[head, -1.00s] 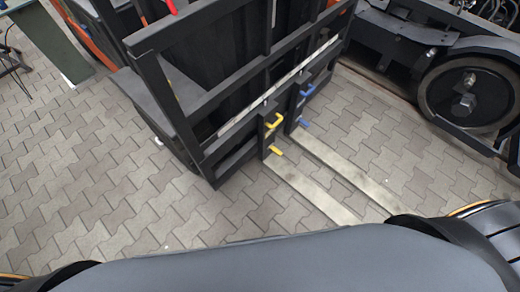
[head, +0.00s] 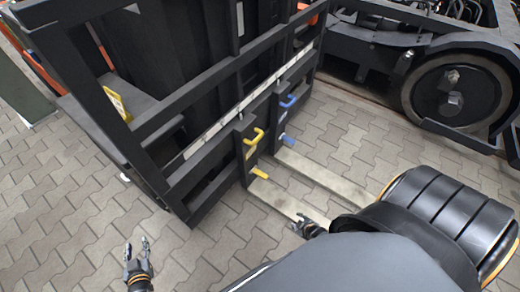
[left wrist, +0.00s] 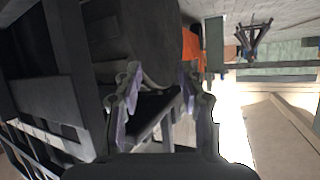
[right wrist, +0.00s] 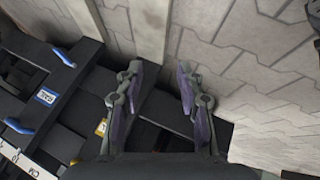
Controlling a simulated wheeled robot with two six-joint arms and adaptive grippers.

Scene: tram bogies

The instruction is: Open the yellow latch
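My right gripper (head: 303,222) is low beside the nearer fork (head: 275,200), apart from the latch. In the right wrist view its fingers (right wrist: 160,80) are spread and empty. A yellow patch (right wrist: 101,127) shows there, partly hidden; I cannot tell whether it is the latch. My left gripper (head: 140,248) is over the paving, left of the carriage. Its fingers (left wrist: 160,88) are open and empty.
A blue latch (head: 288,102) sits on the farther fork's hanger, with a blue piece (head: 287,140) below. The farther fork (head: 325,179) lies alongside. A bogie wheel (head: 455,90) stands at the right. The black carriage frame (head: 165,125) rises at the left. Paving at lower left is clear.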

